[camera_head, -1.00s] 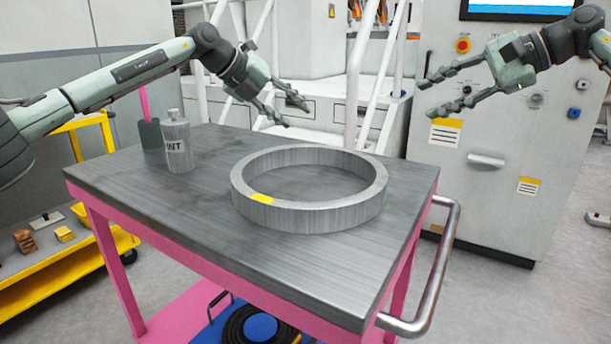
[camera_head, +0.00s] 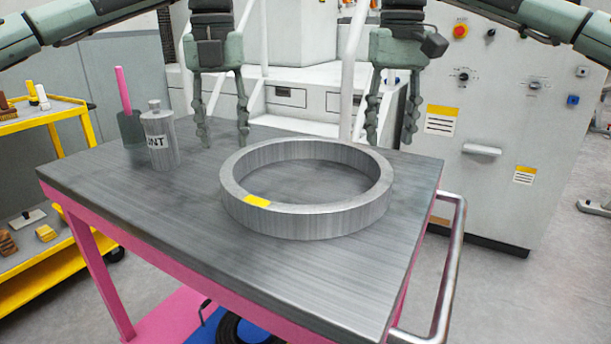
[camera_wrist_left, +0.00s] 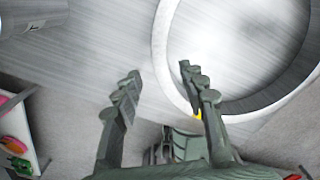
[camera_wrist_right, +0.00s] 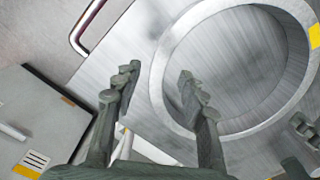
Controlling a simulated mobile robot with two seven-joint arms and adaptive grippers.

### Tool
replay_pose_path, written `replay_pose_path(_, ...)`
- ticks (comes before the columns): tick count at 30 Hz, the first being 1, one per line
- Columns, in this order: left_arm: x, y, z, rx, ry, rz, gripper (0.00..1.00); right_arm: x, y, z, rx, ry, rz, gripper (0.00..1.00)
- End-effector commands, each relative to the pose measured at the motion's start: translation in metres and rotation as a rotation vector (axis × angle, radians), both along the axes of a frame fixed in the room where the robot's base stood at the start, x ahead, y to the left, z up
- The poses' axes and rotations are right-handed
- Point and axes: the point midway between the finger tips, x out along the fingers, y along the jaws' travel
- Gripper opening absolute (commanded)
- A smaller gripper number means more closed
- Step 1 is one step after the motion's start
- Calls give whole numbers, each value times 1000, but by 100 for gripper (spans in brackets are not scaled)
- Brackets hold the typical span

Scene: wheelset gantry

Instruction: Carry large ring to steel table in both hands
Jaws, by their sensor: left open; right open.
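The large ring (camera_head: 305,222) is a grey metal ring with a yellow patch, lying flat on the steel top of the pink cart (camera_head: 130,212). My left gripper (camera_head: 222,142) is open, pointing down above the far left side of the ring. My right gripper (camera_head: 391,140) is open, pointing down above its far right side. Neither touches the ring.
A grey canister (camera_head: 160,140) and a dark green container (camera_head: 131,127) stand on the tabletop's left. A tubular handle (camera_head: 448,270) is at the cart's right end. A yellow trolley (camera_head: 50,262) stands left. A grey control cabinet (camera_head: 500,120) stands behind right.

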Motion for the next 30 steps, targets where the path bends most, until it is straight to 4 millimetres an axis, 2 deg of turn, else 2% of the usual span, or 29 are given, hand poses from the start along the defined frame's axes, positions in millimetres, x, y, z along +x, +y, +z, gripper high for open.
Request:
replay_pose_path(9,0,1,-47,0,3,0,42,-1,-1,-47,0,3,-2,42)
replay_pose_path(15,0,0,-68,-1,1,-1,42,0,0,-68,1,1,-1,42)
replay_pose_path(26,0,0,-74,-1,0,0,42,0,0,-74,2,0,-2,42)
replay_pose_path(27,0,0,-74,-1,0,0,40,0,0,-74,2,1,-2,40)
replay_pose_path(30,0,0,-74,-1,0,0,28,0,0,-74,2,0,-2,28)
